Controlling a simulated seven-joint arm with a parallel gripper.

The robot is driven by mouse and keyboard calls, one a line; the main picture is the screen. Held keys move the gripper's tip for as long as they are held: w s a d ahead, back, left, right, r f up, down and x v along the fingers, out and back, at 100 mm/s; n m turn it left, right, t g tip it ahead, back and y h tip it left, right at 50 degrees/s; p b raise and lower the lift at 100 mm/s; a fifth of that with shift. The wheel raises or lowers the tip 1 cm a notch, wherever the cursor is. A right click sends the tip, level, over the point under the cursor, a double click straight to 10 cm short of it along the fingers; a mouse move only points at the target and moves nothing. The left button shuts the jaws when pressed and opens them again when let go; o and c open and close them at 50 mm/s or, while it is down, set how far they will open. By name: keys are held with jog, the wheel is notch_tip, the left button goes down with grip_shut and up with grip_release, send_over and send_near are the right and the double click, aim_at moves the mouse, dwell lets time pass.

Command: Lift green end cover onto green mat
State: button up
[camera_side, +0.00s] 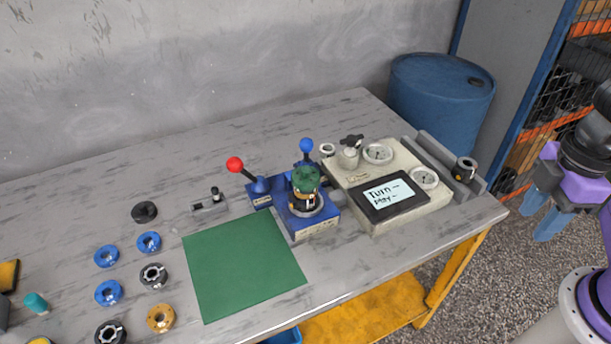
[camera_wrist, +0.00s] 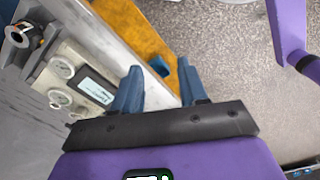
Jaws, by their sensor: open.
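The green end cover (camera_side: 306,179) sits on top of the motor stack, which stands upright on a blue base (camera_side: 311,226) near the middle of the table. The green mat (camera_side: 243,265) lies flat and bare on the table, left of and in front of the motor. My gripper (camera_side: 541,217) is open and empty, off the right end of the table and far from the cover. In the wrist view its two blue fingers (camera_wrist: 160,90) are spread apart over the table edge and floor. The cover and mat are not visible in the wrist view.
A gauge panel (camera_side: 382,187) with a small screen stands between the motor and my gripper. Red (camera_side: 234,164) and blue (camera_side: 306,145) lever knobs rise beside the motor. Several loose rings and discs lie left of the mat. A blue barrel (camera_side: 440,100) stands behind the table.

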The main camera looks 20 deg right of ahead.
dwell(0.4)
jog(key=o, duration=1)
notch_tip(320, 180, up, 6)
jog(key=f+n, duration=0.1)
jog(key=n, duration=0.2)
send_over(306, 169)
notch_tip(306, 169, down, 16)
